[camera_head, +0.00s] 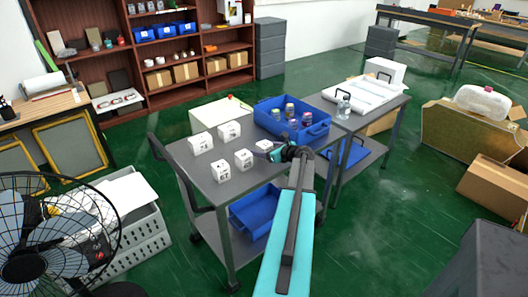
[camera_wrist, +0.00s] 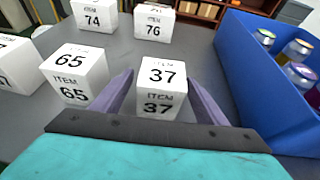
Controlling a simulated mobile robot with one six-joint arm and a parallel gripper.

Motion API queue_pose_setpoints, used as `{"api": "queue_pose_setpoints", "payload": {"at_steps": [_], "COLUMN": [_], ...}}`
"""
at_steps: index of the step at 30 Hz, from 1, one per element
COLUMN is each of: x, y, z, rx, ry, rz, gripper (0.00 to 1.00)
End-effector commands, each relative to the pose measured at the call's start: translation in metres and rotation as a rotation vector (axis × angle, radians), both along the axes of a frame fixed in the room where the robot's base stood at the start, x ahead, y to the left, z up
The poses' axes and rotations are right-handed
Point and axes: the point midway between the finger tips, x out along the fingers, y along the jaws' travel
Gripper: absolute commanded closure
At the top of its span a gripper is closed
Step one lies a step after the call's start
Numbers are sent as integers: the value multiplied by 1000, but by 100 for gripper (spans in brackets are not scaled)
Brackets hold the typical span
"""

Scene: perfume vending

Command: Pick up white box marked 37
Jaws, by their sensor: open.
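The white box marked 37 (camera_wrist: 162,88) stands upright on the grey cart top, between the two purple fingers of my open gripper (camera_wrist: 158,98) in the wrist view. There is a visible gap at the left finger, and the right finger is close to the box's side. In the head view the box marked 37 (camera_head: 264,146) is at the cart's right part, partly hidden by my gripper (camera_head: 279,154). The white box marked 65 (camera_wrist: 76,76) stands to the left of it.
Boxes marked 74 (camera_wrist: 94,16) and 76 (camera_wrist: 153,22) stand farther back. A box marked 67 (camera_head: 220,171) is near the cart's front. A blue bin (camera_wrist: 255,80) with several jars is close on the right. Bare cart top (camera_head: 205,178) lies between the boxes.

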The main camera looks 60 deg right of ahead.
Motion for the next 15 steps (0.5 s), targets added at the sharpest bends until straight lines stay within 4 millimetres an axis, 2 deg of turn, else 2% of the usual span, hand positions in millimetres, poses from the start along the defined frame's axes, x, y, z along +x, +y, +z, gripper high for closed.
{"api": "queue_pose_setpoints", "payload": {"at_steps": [5,13,15], "x": [0,-1,-1], "y": [0,0,-1], "z": [0,0,0], "rx": [0,0,0], "ry": [0,0,0], "rz": [0,-1,-1], "gripper": [33,77,78]}}
